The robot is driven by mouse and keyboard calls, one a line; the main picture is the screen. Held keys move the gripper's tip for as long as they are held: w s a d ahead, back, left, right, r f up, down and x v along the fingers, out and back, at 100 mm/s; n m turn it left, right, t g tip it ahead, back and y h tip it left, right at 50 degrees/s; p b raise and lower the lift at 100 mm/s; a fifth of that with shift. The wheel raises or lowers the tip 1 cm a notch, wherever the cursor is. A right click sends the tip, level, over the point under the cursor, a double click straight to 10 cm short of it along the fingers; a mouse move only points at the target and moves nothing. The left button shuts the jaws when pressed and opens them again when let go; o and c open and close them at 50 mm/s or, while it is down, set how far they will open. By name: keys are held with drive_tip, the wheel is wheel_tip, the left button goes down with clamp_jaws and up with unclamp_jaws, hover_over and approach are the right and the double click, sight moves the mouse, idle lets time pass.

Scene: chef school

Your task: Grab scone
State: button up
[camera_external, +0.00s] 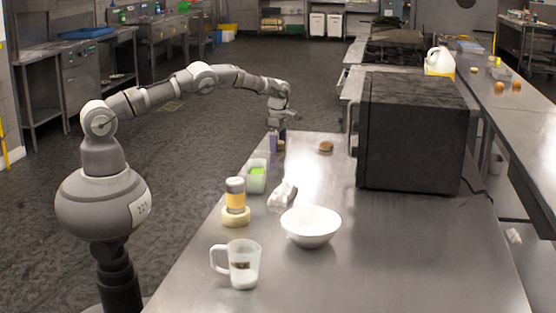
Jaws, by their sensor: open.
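A small brown, rounded item (326,146) that looks like a scone or bun lies on the steel counter (390,245) near its far edge, left of the black microwave. My gripper (278,141) points down over the counter's far left edge, left of that brown item and apart from it. My gripper is open. A small tan item (281,146) shows at my fingertips. It is too small to tell what it is or whether the fingers touch it.
The large black microwave (412,135) stands right of the brown item. Nearer along the counter are a container with green contents (257,177), a shaker (235,196), a crumpled white item (283,194), a white bowl (311,228) and a glass mug (243,264). The counter's right front is bare.

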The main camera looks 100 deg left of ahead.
drive_tip(key=shift+r, duration=0.1)
drive_tip(key=c, duration=1.1)
